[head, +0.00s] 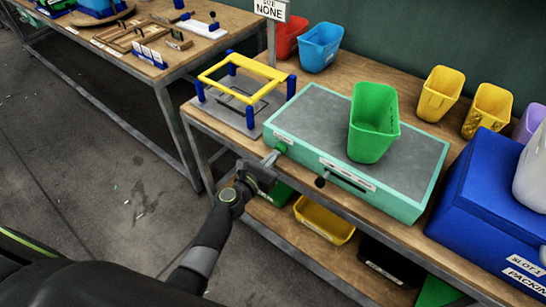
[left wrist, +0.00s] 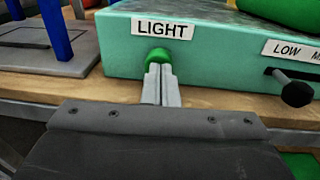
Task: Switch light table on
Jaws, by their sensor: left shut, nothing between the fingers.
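The light table (head: 420,160) is a teal box with a grey top on the wooden bench, and its top looks unlit. In the left wrist view its front face (left wrist: 120,60) carries a "LIGHT" label above a round green button (left wrist: 158,56). My left gripper (head: 274,155) is shut and empty, its fingertips at the green button (head: 281,147). In the left wrist view the fingertips (left wrist: 161,75) overlap the button's lower part; they seem to touch it, but I cannot tell whether it is pressed in. My right gripper is out of view.
A green bin (head: 374,125) stands on the light table. A black knob (head: 321,182) on a slider sticks out of its front, right of the button. A yellow frame on blue posts (head: 243,75) stands to the left. A blue box (head: 490,215) stands at the right.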

